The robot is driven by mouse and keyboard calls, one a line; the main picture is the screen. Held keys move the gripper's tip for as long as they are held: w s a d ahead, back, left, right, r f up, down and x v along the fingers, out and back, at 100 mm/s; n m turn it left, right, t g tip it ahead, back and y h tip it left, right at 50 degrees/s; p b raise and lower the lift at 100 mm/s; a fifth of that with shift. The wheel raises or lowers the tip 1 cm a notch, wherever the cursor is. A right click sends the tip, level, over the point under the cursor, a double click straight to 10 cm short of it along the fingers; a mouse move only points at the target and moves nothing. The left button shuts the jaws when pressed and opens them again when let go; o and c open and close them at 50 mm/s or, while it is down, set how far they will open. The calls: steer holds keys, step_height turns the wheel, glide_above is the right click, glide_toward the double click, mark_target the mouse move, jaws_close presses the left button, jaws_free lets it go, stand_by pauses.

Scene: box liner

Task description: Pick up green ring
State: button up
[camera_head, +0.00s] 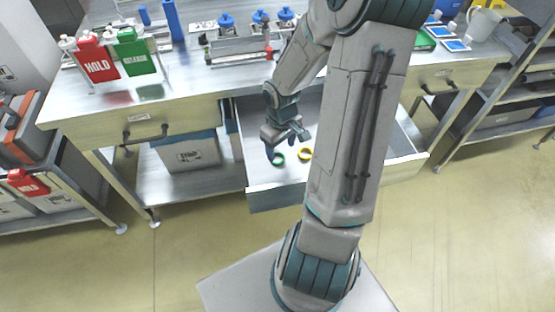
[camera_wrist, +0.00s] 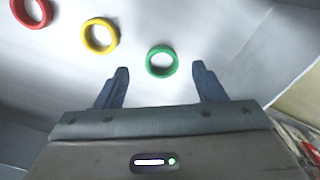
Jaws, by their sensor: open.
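The green ring (camera_wrist: 161,61) lies flat on the bottom of the open drawer. In the wrist view it shows ahead of and between the two fingers of my gripper (camera_wrist: 160,84). My gripper is open and empty, with a finger to either side of the ring in the picture; I cannot tell the height left between them. In the head view the green ring (camera_head: 278,159) lies just below my gripper (camera_head: 284,149), inside the drawer (camera_head: 275,197) near its front wall.
A yellow ring (camera_wrist: 100,36) lies left of the green one, and a red ring (camera_wrist: 31,10) lies further left. The drawer's walls surround them. Red and green signs (camera_head: 98,64) and blue-topped items (camera_head: 227,21) stand on the workbench (camera_head: 190,88) above.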

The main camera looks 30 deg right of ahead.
mark_target(278, 161)
steer(key=f, duration=0.3)
steer(key=w+f+b, duration=0.1)
steer(key=f, duration=0.1)
steer(key=shift+a, duration=0.2)
steer(key=c, duration=1)
